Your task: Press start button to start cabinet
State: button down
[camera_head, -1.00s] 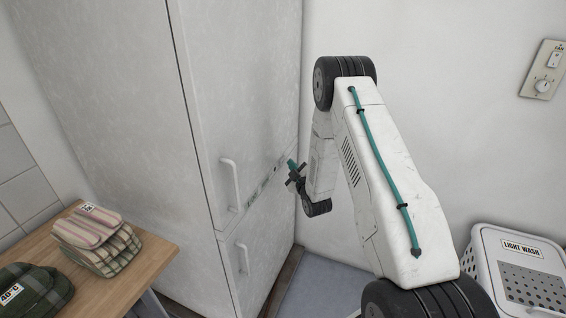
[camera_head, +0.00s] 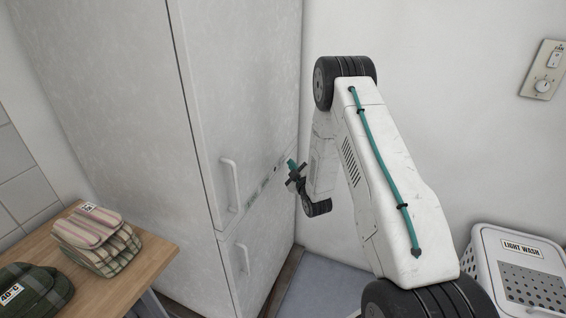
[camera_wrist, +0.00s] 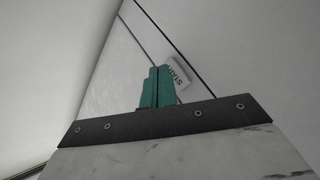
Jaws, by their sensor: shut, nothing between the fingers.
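The cabinet (camera_head: 150,120) is a tall pale unit with an upper and a lower door, each with a white handle. A narrow strip of controls (camera_head: 262,184) runs along its front between the doors. In the wrist view a light label reading START (camera_wrist: 180,74) shows just beyond the fingertips, to their right and partly hidden by them. My gripper (camera_head: 291,163) has teal fingers, is shut and empty, and is near the right end of the strip. The fingers also show in the wrist view (camera_wrist: 155,84). I cannot tell whether they touch the button.
A wooden table (camera_head: 150,262) with folded striped cloths (camera_head: 90,228) and a dark green cloth (camera_head: 38,290) stands at the left. A white LIGHT WASH basket (camera_head: 482,262) stands at the right. A wall panel with a knob (camera_head: 543,86) is at the upper right.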

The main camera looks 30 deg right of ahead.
dwell(0.7)
jog(key=shift+w+a, duration=0.25)
jog(key=shift+w, duration=0.1)
jog(key=shift+w+a, duration=0.25)
jog(key=shift+w, duration=0.05)
dwell(0.6)
jog(key=shift+s+d, duration=0.5)
jog(key=shift+s, duration=0.15)
dwell(0.3)
jog(key=shift+s+d, duration=0.8)
jog(key=shift+s, duration=0.2)
jog(key=shift+s+d, duration=0.75)
jog(key=shift+s, duration=0.2)
